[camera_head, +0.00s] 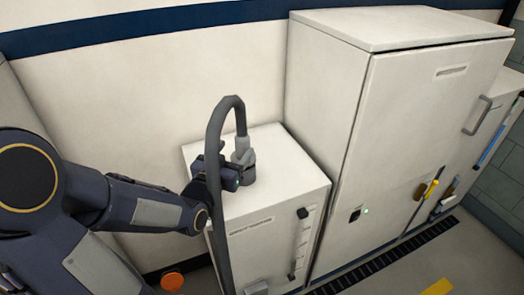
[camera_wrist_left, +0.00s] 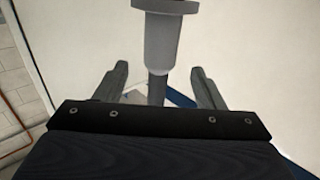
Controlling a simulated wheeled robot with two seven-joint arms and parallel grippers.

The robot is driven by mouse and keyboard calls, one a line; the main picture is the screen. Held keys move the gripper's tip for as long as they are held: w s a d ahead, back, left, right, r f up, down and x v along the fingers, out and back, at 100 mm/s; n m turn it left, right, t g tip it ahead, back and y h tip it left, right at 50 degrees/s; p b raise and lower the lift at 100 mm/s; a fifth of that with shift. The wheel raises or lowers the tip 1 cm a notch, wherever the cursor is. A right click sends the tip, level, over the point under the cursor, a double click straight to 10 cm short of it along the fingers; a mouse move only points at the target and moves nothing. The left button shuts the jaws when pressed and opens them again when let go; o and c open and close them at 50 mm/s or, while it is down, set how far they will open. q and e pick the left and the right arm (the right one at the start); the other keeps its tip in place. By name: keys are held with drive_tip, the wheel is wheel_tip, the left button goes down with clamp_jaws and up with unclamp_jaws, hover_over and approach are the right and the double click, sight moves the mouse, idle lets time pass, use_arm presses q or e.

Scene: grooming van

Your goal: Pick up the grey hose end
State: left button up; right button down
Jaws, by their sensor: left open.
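The grey hose end (camera_head: 242,153) stands on top of a low white cabinet (camera_head: 285,165). Its hose (camera_head: 214,135) arches up from it and drops down past the cabinet's front left. My left gripper (camera_head: 235,178) is at the hose end's left side, over the cabinet top; the hose hides part of it. In the left wrist view the open fingers (camera_wrist_left: 160,72) lie either side of a grey flanged fitting (camera_wrist_left: 158,32) and its narrower stem, with gaps on both sides. The fitting's top is cut off by the frame. My right gripper is not in view.
A tall white cabinet (camera_head: 420,125) stands close to the right of the low one. A white wall (camera_head: 110,110) with a blue stripe is behind. An orange round thing (camera_head: 172,281) is low at the left. The floor at front right is mostly clear.

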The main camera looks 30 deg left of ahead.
sight(245, 136)
use_arm(q)
drive_tip(key=shift+w+r, duration=0.1)
drive_tip(key=shift+w, duration=0.4)
drive_tip(key=shift+w+a, duration=0.1)
drive_tip(key=shift+w, duration=0.25)
drive_tip(key=w+p, duration=0.2)
drive_tip(key=w, duration=0.4)
drive_tip(key=shift+a, duration=0.15)
drive_tip(key=shift+c, duration=0.3)
clamp_jaws()
